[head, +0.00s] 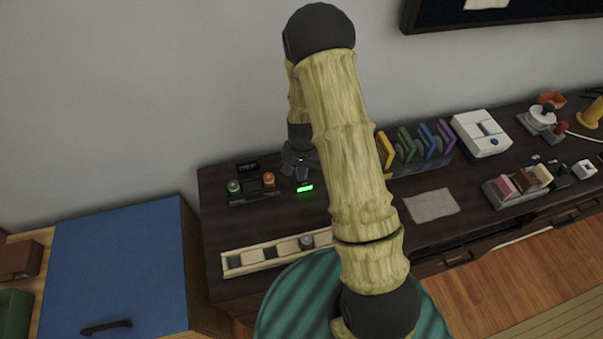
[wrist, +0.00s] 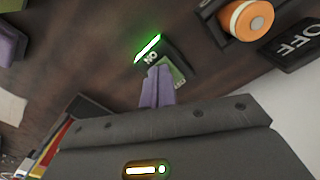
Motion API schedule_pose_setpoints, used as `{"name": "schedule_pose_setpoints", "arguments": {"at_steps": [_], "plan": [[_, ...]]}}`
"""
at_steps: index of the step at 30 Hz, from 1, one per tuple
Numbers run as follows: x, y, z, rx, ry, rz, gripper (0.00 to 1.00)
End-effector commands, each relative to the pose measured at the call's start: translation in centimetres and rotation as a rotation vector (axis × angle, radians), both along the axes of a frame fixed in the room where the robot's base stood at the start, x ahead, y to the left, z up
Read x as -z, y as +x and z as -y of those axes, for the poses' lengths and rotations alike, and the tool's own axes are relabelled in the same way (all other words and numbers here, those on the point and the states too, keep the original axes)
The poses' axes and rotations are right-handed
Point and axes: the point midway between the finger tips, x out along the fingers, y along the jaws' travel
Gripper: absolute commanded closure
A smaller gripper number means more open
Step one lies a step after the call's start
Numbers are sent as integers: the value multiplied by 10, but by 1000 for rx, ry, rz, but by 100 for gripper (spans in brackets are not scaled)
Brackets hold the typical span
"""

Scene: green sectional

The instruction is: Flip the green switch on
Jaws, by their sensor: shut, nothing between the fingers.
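The green switch (head: 305,188) is a small dark box on the dark desk with a brightly glowing green strip. In the wrist view the switch (wrist: 150,57) shows the lit green strip, an "ON" label seen upside down, and a green face partly hidden by my fingers. My gripper (wrist: 158,72) is shut and empty, its fingertips right at the green face; I cannot tell whether they touch it. In the head view my gripper (head: 301,172) is small and dark, just behind the switch and pointing down.
Left of the switch is a unit with a green button (head: 234,186) and an orange button (head: 268,179). An "OFF" label (wrist: 296,46) shows near the orange one. A slotted wooden tray (head: 262,258) lies in front. Colored upright pieces (head: 406,145) stand to the right.

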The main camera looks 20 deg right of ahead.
Motion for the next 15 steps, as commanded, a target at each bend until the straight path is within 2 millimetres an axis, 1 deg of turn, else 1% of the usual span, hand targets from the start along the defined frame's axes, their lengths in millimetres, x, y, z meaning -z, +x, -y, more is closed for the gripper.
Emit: {"name": "schedule_pose_setpoints", "arguments": {"at_steps": [5, 15], "plan": [[-1, 0, 0, 1, 0, 1, 100], [-24, 0, -1, -3, 0, 1, 100]]}}
